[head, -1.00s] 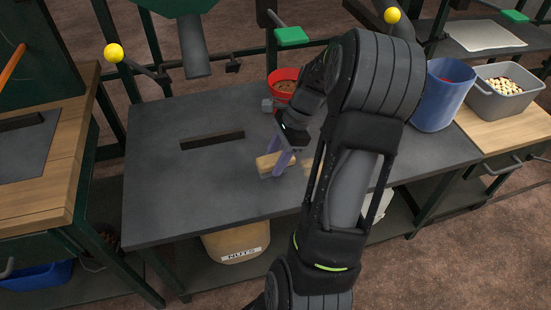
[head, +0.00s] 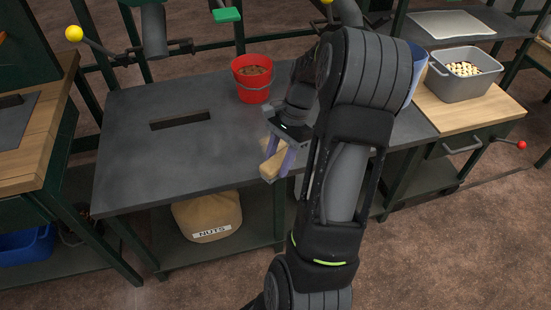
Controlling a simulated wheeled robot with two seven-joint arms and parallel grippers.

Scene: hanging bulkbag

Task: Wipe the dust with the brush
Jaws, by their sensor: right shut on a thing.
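My right gripper (head: 279,164) is shut on a brush with a pale wooden body (head: 271,170). The gripper holds it close to the front edge of the dark grey table (head: 150,160), right of the middle. My arm hides part of the table to the right. I cannot tell whether the brush touches the tabletop. Faint lighter smudges show on the tabletop, but I cannot make out the dust clearly. My left gripper is not in view.
A red bucket (head: 252,90) with brown contents stands at the table's back. A slot (head: 183,119) lies left of it. A blue container (head: 417,72) is partly behind my arm. A grey bin (head: 464,84) stands on the right wooden counter. A nuts sack (head: 207,215) sits below.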

